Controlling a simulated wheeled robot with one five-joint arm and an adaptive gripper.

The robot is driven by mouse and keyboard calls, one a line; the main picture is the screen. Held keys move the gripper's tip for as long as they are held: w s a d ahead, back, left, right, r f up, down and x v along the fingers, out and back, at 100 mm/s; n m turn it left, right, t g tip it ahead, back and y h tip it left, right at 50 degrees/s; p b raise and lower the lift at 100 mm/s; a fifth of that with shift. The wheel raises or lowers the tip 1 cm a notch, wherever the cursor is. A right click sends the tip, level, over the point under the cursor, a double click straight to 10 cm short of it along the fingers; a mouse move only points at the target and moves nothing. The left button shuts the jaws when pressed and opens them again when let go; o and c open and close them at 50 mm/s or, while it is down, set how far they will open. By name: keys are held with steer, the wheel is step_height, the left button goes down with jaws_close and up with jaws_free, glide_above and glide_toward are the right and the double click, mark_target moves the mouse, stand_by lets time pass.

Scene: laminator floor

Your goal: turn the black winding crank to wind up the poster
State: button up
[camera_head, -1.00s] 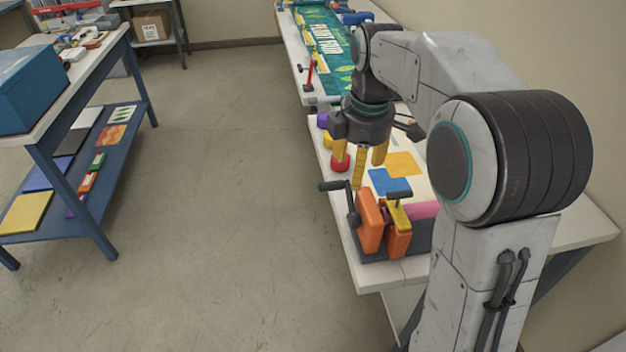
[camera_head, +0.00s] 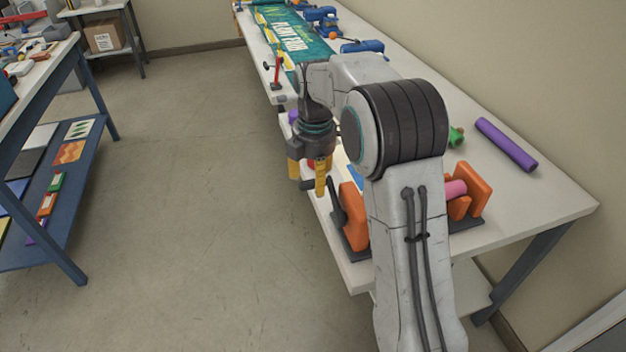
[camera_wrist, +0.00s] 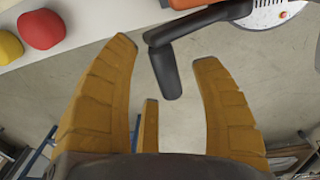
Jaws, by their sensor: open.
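The black winding crank (camera_head: 338,205) stands on the left side of the orange winder (camera_head: 355,225) at the bench's near end. In the wrist view, the black crank handle (camera_wrist: 167,72) sits between the spread fingers of my gripper (camera_wrist: 163,62), with gaps on both sides; contact is not visible. A pink roll (camera_head: 455,189) shows right of my arm. The poster is mostly hidden behind my arm; a pale and blue edge (camera_head: 344,166) peeks out.
The white bench (camera_head: 545,190) carries a purple tube (camera_head: 506,145) and a green object (camera_head: 456,137). A teal printed banner (camera_head: 292,40) and a red lever (camera_head: 277,72) are farther back. A blue shelf (camera_head: 45,215) stands left, with open floor between.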

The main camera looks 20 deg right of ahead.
steer(key=shift+f, duration=0.6)
steer(key=shift+o, duration=0.2)
jaws_close()
